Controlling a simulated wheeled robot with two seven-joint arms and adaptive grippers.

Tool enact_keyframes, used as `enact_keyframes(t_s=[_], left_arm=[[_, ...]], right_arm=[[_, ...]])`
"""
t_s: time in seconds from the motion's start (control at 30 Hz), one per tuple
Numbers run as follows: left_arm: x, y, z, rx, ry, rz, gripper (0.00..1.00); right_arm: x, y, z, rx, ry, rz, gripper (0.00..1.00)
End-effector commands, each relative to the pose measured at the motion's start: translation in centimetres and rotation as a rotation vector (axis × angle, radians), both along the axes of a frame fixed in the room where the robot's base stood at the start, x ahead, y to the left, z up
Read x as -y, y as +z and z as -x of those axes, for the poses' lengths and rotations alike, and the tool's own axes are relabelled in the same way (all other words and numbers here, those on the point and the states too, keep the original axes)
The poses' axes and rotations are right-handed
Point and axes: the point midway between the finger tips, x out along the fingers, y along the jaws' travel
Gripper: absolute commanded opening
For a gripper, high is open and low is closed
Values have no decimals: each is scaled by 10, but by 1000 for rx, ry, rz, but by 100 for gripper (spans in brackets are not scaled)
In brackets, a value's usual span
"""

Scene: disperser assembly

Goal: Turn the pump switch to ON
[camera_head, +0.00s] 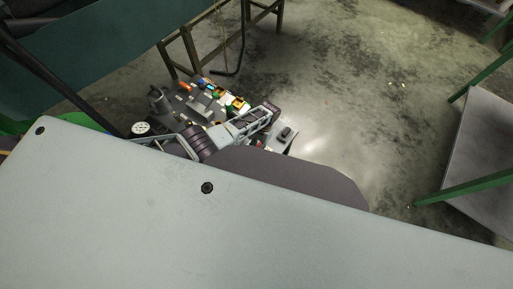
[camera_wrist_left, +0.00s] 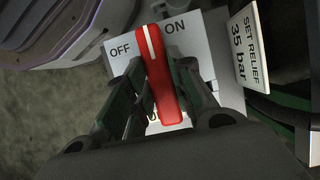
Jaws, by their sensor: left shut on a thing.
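The pump switch (camera_wrist_left: 168,97) is a red lever with a white stripe, mounted on a white plate (camera_wrist_left: 201,58) in the left wrist view. The plate is marked OFF at the left and ON at the upper right. The striped end points up and slightly left, between the two words. My left gripper (camera_wrist_left: 160,88) is shut on the red lever, with a dark finger on each side of it. The lower part of the plate is partly hidden by the fingers. In the head view I cannot make out the switch. My right gripper is not in view.
A white sign (camera_wrist_left: 245,45) reading "SET RELIEF 35 bar" stands close to the right of the plate. A grey round housing (camera_wrist_left: 75,35) is at upper left. In the head view, a green-framed table (camera_head: 478,150) is at right; the floor (camera_head: 360,110) between is clear.

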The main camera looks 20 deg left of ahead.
Motion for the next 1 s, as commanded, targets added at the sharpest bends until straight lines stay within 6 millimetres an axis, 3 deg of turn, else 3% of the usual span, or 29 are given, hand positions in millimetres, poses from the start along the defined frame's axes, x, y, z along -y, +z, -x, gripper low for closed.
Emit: enact_keyframes(t_s=[0.37,0.4,0.53,1.0], left_arm=[[2,-1,2,-5,-10,4,0],[2,-1,2,-5,-10,4,27],[2,-1,2,-4,-9,4,44],[1,2,-1,0,-7,2,45]], right_arm=[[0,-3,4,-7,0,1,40],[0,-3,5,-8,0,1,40],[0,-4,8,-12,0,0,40],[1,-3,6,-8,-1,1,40]])
